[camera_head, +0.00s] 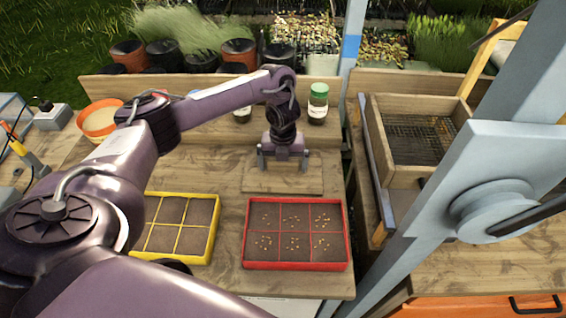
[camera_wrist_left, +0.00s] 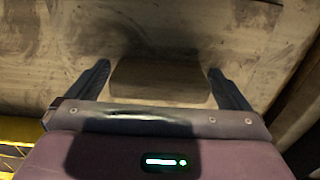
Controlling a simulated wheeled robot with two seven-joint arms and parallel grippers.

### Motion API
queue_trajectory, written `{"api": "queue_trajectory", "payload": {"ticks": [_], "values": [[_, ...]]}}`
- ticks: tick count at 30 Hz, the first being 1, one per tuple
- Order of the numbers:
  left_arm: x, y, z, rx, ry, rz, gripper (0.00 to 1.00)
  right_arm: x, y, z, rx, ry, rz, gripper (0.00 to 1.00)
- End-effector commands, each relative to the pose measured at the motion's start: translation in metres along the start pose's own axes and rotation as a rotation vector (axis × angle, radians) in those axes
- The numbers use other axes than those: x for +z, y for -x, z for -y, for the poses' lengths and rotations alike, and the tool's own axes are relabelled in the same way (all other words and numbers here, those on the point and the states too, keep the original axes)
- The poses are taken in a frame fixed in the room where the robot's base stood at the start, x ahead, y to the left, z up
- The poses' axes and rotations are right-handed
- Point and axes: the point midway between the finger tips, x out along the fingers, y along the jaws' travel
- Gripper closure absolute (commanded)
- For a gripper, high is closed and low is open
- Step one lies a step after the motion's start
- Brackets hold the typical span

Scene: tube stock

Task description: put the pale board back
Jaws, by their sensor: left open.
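The pale board (camera_head: 262,184) lies flat on the wooden bench, behind the red tray in the head view. My left gripper (camera_head: 284,166) points down over it, its two fingers apart. In the left wrist view the open fingers (camera_wrist_left: 158,70) stand either side of a brownish block-like shape (camera_wrist_left: 160,80). Nothing is visibly clamped, and the gripper body hides part of the board. My right gripper is not in view.
A red tray (camera_head: 246,232) with seeds in its cells stands in front of the board, a yellow tray (camera_head: 212,240) to its left. A green-lidded jar (camera_head: 318,103) stands behind, right of the gripper. A wooden sieve box (camera_head: 402,178) is at the right.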

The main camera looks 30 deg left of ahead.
Motion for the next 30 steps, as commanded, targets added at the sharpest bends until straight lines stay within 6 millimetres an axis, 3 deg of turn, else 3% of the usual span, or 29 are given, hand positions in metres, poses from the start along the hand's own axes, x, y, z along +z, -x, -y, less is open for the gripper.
{"api": "queue_trajectory", "payload": {"ticks": [5,15,20,30], "values": [[0.001,0.011,0.0,0.0,-0.001,0.002,0.0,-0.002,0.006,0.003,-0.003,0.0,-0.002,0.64],[0.002,0.082,0.0,-0.001,-0.002,0.006,0.0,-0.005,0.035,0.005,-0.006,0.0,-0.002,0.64],[0.001,0.108,0.0,-0.001,-0.001,0.004,0.0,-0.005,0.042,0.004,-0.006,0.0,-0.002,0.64],[0.0,0.124,0.0,0.001,0.0,0.0,0.0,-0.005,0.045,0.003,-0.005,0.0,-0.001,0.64]]}}
